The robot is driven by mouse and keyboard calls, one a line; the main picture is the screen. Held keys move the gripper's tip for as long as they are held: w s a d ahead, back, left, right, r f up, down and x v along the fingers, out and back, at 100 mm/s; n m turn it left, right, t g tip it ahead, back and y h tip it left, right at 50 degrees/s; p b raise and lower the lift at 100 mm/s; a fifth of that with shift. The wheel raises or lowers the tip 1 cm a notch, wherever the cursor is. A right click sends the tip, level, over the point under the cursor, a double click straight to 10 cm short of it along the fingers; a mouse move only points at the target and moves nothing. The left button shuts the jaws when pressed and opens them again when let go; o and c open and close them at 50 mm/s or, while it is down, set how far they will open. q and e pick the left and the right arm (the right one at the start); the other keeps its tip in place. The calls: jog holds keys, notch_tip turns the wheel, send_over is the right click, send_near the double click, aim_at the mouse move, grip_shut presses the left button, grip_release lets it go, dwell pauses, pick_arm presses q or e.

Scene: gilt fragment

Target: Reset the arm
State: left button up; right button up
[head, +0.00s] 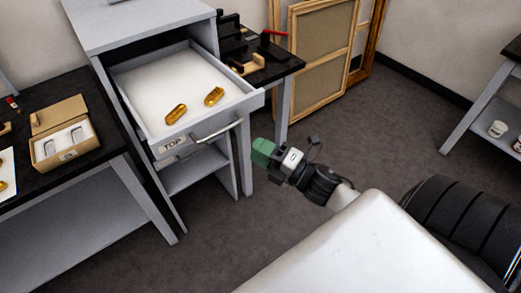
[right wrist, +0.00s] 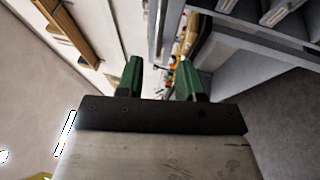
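My right gripper (head: 264,153) is in front of the open drawer and to the right of its handle, over the floor. It has green fingers and appears apart from the drawer. In the right wrist view its two green fingers (right wrist: 160,80) stand apart with nothing between them, so it is open and empty. My right arm comes in from the lower right. My left gripper is not in view.
The drawer (head: 186,134), labelled TOP, is pulled out and holds two gilt pieces (head: 176,114) (head: 214,96). An open cardboard box (head: 45,152) sits on the left table. Framed panels (head: 318,65) lean on the back wall. Floor (head: 390,140) is clear at right.

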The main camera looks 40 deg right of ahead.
dwell(0.3)
jog(key=s+d+f+m+g+h, duration=0.2)
jog(key=f+m+h, duration=0.15)
jog(key=f, duration=0.75)
jog(key=s+d+f+m+g+h, duration=0.15)
jog(key=f+m, duration=0.35)
jog(key=f, duration=0.5)
jog(key=s+d+f+m+g+h, duration=0.25)
jog(key=f+m, duration=0.25)
jog(key=f, duration=0.6)
jog(key=s+a+f+m+g, duration=0.2)
jog(key=s+f, duration=0.4)
jog(key=s, duration=0.3)
jog(key=s+a+f+m+g, duration=0.3)
jog(key=s+f, duration=0.4)
jog(key=s, duration=0.3)
jog(key=s+a+f+m+g, duration=0.3)
jog(key=s+f+g, duration=0.3)
jog(key=s, duration=0.4)
jog(key=shift+a+f+h, duration=0.45)
jog(key=shift+a+f, duration=0.25)
jog(key=shift+a, duration=0.2)
